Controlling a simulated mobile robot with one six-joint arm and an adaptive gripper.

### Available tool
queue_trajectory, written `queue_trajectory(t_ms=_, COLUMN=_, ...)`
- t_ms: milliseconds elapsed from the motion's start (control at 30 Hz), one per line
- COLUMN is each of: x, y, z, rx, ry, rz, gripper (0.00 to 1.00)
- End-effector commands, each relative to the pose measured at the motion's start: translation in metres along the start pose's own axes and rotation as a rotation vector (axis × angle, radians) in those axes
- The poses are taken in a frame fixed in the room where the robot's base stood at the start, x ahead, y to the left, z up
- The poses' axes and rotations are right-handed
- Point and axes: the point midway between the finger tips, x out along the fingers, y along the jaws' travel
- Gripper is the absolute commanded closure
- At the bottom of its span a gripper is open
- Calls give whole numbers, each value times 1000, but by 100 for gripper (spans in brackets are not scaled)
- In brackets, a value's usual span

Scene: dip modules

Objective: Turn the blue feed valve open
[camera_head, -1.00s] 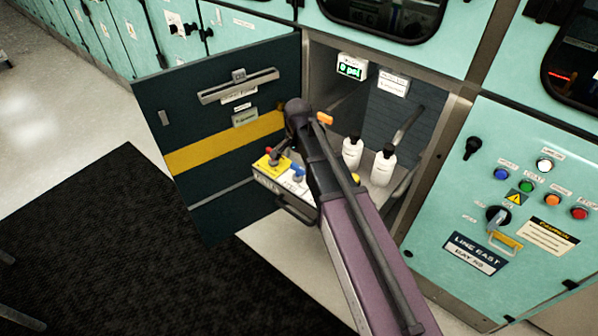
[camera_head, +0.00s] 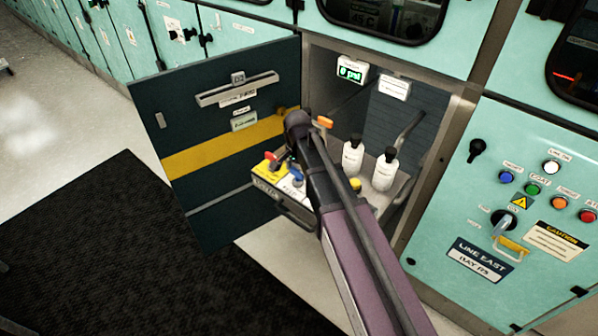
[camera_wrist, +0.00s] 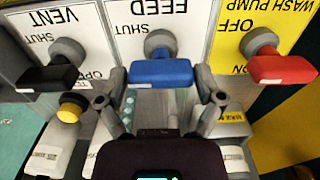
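The blue feed valve handle (camera_wrist: 160,73) lies crosswise under an upside-down FEED label in the wrist view. SHUT is printed at its upper left. The blue handle also shows in the head view (camera_head: 297,175), partly crowded by my arm. My gripper (camera_wrist: 160,84) is open in the wrist view, with one finger at each side of the blue handle and a small gap visible. It holds nothing. A black vent handle (camera_wrist: 47,78) lies to the left and a red wash pump handle (camera_wrist: 281,70) to the right. The fingertips are not clear in the head view.
Two white bottles (camera_head: 353,156) stand in the cabinet behind my arm. A display (camera_head: 351,71) on its back wall reads 0 psi. The open dark door (camera_head: 215,150) stands left of the valves. A yellow-capped bottle (camera_wrist: 72,108) shows near the left finger in the wrist view.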

Motion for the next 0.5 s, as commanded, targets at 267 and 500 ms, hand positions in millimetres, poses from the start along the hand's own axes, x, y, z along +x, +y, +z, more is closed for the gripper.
queue_trajectory(t_ms=267, x=0, y=3, z=-2, rx=0, ry=0, rz=2, gripper=68)
queue_trajectory(t_ms=500, x=0, y=2, z=0, rx=-28, ry=0, rz=5, gripper=68)
